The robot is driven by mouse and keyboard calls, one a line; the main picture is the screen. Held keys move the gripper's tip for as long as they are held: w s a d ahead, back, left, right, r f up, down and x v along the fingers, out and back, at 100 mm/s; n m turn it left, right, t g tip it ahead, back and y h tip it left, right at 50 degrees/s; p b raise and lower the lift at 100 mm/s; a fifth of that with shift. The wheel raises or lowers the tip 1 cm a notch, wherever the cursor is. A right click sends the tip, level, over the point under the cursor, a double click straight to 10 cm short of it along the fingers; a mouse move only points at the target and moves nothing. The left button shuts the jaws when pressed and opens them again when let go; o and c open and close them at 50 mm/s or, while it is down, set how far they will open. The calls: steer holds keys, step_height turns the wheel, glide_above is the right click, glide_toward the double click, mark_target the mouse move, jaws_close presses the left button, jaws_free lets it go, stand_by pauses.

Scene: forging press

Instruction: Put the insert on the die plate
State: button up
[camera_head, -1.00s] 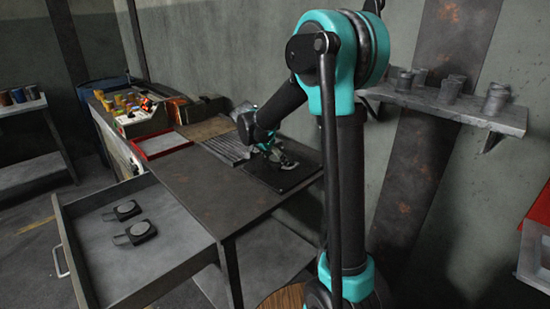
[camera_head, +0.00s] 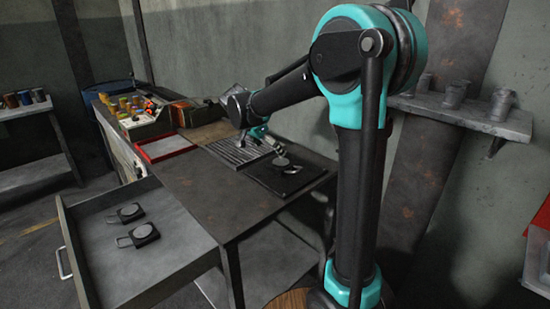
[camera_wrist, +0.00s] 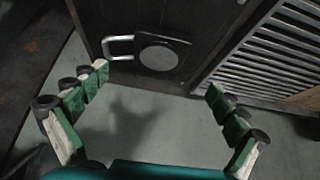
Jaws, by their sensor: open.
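The dark die plate (camera_head: 262,181) lies on the right part of the workbench. An insert with a round grey disc (camera_head: 281,161) and a handle rests on it. In the wrist view the insert is a dark square block with a pale disc (camera_wrist: 158,55) and a light loop handle (camera_wrist: 118,47) on its left, on the dark plate (camera_wrist: 215,22). My gripper (camera_head: 271,147) is beside the plate, over its left back side. In the wrist view its fingers (camera_wrist: 157,84) are spread and empty, apart from the insert.
A slatted rack (camera_head: 238,151) lies just left of the plate. An open drawer (camera_head: 165,250) at the front left holds two handled dark blocks (camera_head: 146,233). A red-edged tray (camera_head: 166,147) and a box of coloured items stand further back. The bench's front is clear.

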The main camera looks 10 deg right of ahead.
steer(key=v, duration=0.3)
steer(key=shift+s+a+r, duration=0.15)
steer(key=shift+r, duration=0.1)
steer(key=shift+s, duration=0.1)
stand_by(0.4)
